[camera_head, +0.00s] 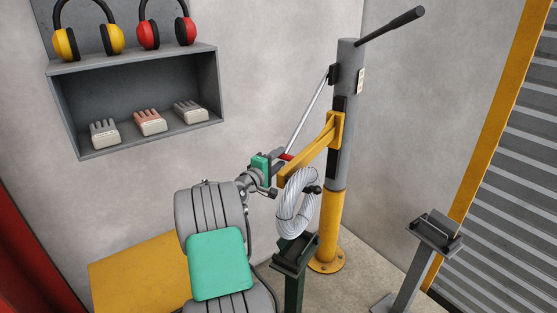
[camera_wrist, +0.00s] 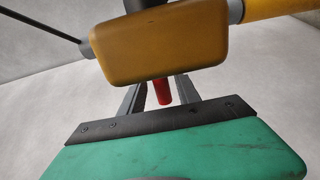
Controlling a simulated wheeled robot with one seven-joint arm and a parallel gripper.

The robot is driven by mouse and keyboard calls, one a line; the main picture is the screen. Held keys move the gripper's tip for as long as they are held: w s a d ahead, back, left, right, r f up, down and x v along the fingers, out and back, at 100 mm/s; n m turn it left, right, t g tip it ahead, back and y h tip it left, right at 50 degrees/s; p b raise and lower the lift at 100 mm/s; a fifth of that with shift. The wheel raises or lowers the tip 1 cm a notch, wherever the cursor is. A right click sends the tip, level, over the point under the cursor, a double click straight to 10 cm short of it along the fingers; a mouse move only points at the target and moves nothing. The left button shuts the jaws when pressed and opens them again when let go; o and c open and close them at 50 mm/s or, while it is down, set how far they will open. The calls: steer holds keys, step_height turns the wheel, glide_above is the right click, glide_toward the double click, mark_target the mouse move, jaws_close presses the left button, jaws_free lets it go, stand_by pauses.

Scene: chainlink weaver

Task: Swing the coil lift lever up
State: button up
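The coil lift is a grey and yellow post (camera_head: 334,215) with a yellow arm (camera_head: 315,148), which also fills the upper wrist view (camera_wrist: 160,50). A red grip (camera_head: 286,157), apparently the lever's end, shows beside the arm's near end. A thin silver rod (camera_head: 310,113) slants down from the post towards it; whether they join is hidden. My gripper (camera_head: 277,163) is at the red grip. In the wrist view, the fingers of my gripper (camera_wrist: 159,93) stand apart on either side of the red grip (camera_wrist: 162,93), with narrow gaps visible. The grip's far part is hidden behind the yellow arm.
A wire coil (camera_head: 284,218) hangs below the yellow arm, above a dark stand (camera_head: 291,263). A second stand (camera_head: 437,231) is at the right. A black bar (camera_head: 392,25) sticks out from the post top. A wall shelf (camera_head: 139,137) holds gloves and earmuffs at the left.

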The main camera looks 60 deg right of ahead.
steer(key=shift+f, duration=0.1)
steer(key=c, duration=0.7)
jaws_close()
steer(key=shift+a+f, duration=0.1)
steer(key=shift+f, duration=0.1)
